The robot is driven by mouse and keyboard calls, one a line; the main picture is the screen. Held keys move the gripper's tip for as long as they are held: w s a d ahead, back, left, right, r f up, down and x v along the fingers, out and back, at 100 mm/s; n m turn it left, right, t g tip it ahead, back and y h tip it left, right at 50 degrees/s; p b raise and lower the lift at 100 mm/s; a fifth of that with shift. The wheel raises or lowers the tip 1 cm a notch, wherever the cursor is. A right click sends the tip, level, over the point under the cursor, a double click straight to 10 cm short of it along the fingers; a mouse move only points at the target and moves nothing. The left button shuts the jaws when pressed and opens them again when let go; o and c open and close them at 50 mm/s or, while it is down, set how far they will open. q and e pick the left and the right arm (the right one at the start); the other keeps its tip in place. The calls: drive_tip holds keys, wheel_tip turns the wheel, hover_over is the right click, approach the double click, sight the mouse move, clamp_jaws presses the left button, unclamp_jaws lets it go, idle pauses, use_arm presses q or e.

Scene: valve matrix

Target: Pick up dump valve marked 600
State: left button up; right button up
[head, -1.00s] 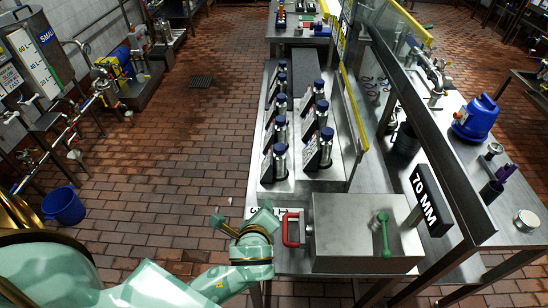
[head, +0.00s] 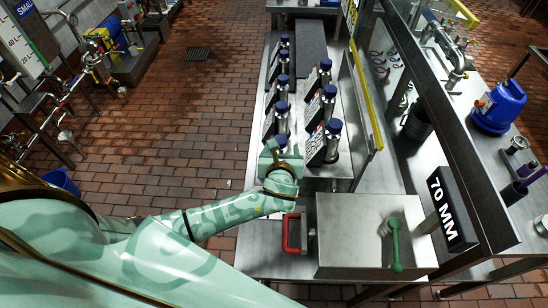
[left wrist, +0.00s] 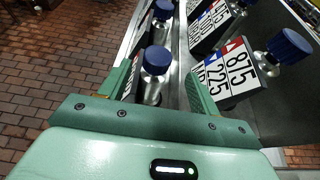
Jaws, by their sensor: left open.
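Several silver valves with blue caps and number plates stand in two rows on the steel bench. My left gripper (head: 281,160) is open at the near end of the left row. In the left wrist view, a blue-capped valve (left wrist: 152,88) stands between its two fingers, with a gap to the right finger. Its plate is mostly hidden by the left finger. A valve to the right (left wrist: 280,53) has a plate (left wrist: 228,72) reading 875 and 225. I cannot read 600 on any plate. My right gripper is not in view.
A steel box (head: 362,232) with a green lever (head: 394,244) and a red handle (head: 291,233) sits just nearer than the valves. A sign (head: 451,209) reading 70 MM and a yellow-edged panel (head: 365,95) stand to the right. Brick floor lies left.

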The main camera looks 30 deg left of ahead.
sight(280, 139)
use_arm(q)
drive_tip(key=shift+w+a+f, duration=0.25)
drive_tip(key=shift+w+a, duration=0.05)
drive_tip(key=shift+w, duration=0.25)
drive_tip(key=b+x, duration=0.1)
drive_tip(key=x, duration=0.3)
drive_tip(key=shift+w+a+f+b, duration=0.1)
drive_tip(key=shift+w+a+b, duration=0.1)
drive_tip(key=shift+a+b, duration=0.1)
drive_tip(key=shift+w, duration=0.1)
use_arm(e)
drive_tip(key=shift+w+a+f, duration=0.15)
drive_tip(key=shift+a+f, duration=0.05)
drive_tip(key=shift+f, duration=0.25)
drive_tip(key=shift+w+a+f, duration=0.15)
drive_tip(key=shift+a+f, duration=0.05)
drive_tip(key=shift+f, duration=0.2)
use_arm(q)
drive_tip(key=shift+c, duration=0.3)
drive_tip(key=c, duration=1)
clamp_jaws()
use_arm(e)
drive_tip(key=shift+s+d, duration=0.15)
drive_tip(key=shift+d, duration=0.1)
